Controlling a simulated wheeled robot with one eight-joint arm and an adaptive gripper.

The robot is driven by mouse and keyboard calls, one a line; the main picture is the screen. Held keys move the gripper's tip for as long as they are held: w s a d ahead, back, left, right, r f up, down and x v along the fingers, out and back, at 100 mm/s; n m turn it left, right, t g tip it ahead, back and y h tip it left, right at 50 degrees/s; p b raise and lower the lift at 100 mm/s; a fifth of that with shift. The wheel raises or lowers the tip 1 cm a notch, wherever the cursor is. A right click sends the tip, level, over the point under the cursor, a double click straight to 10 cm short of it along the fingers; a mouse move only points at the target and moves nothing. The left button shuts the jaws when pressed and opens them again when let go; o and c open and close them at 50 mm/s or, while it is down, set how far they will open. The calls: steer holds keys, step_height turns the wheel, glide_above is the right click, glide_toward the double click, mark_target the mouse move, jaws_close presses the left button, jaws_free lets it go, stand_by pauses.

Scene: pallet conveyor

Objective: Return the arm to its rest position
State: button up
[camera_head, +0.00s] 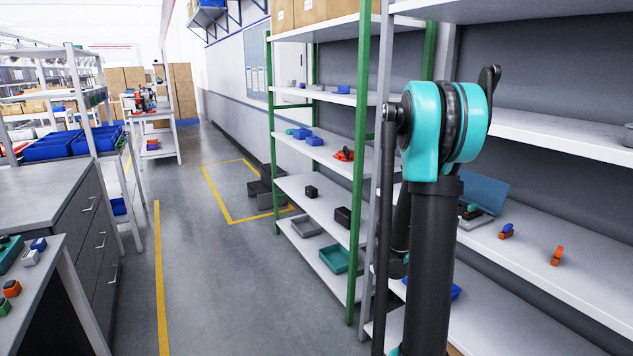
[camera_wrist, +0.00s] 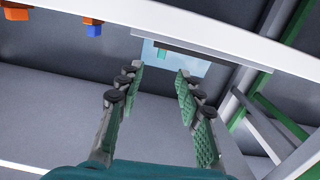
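My arm rises at the right of the head view, a dark column with a teal joint, in front of the shelves. My gripper (camera_wrist: 157,85) shows in the wrist view. Its two green-padded fingers are wide apart with nothing between them. In the head view the gripper cannot be made out behind the arm.
Close to my arm is a white shelf (camera_head: 560,270) bearing an orange item (camera_head: 557,256) and a blue-orange item (camera_head: 506,231). A green shelf post (camera_head: 361,150) stands left of the arm. A grey counter (camera_head: 40,195) is at the left. The aisle floor (camera_head: 190,260) is clear.

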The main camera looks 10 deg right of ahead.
steer(key=s+a+f+n+y, duration=0.4)
steer(key=s+a, duration=0.3)
steer(key=a, duration=0.3)
steer(key=s+a+f+n+g+y, duration=0.1)
steer(key=s+a+f+n+y, duration=0.3)
steer(key=a, duration=0.6)
steer(key=s+a+f+n+g+y, duration=0.1)
steer(key=s+a+f+n+y, duration=0.4)
steer(key=s+a+f+y, duration=0.3)
steer(key=s+a, duration=0.2)
steer(key=s, duration=0.1)
steer(key=shift+s+a+f, duration=0.3)
steer(key=shift+a, duration=0.05)
